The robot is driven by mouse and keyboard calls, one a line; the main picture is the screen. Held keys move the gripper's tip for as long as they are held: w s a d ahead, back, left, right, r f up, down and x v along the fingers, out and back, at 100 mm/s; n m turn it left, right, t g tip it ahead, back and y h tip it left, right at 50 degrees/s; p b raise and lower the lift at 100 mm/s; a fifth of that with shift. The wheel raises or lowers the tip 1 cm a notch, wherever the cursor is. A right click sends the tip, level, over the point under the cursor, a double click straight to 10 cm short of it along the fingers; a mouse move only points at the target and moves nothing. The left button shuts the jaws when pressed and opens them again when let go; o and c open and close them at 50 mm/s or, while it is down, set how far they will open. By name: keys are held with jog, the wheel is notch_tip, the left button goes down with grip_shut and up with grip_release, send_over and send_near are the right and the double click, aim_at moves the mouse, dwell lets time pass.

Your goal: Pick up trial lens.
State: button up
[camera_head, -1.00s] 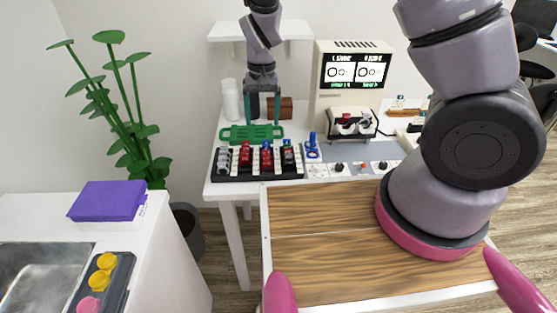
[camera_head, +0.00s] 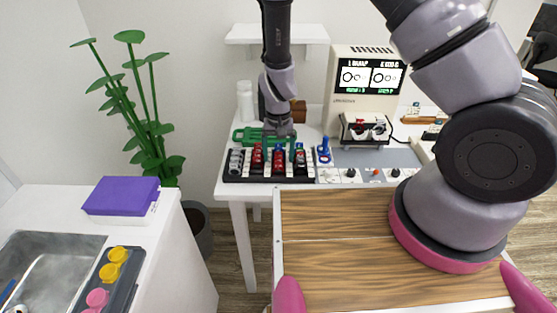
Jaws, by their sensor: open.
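Trial lenses stand in rows in a black and white rack (camera_head: 268,180) on the white table. They include grey lenses (camera_head: 236,160), red lenses (camera_head: 257,157) and, farther right, pieces with blue and green tops (camera_head: 299,156). My gripper (camera_head: 279,153) is open and points down over the middle of the rack, with its teal fingers low among the lenses. A red lens (camera_head: 279,162) shows just below and between the fingers. I cannot tell whether the fingers touch it. The fingertips are partly hidden among the lenses.
A green handled tray (camera_head: 246,138) lies behind the rack. A blue stand (camera_head: 324,152) is close on its right. A beige display machine (camera_head: 364,108) with a trial frame (camera_head: 366,129) before it stands farther right. White bottles (camera_head: 245,100) and a brown box (camera_head: 298,111) are behind.

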jog(key=shift+f, duration=0.1)
jog(key=shift+c, duration=0.3)
grip_shut()
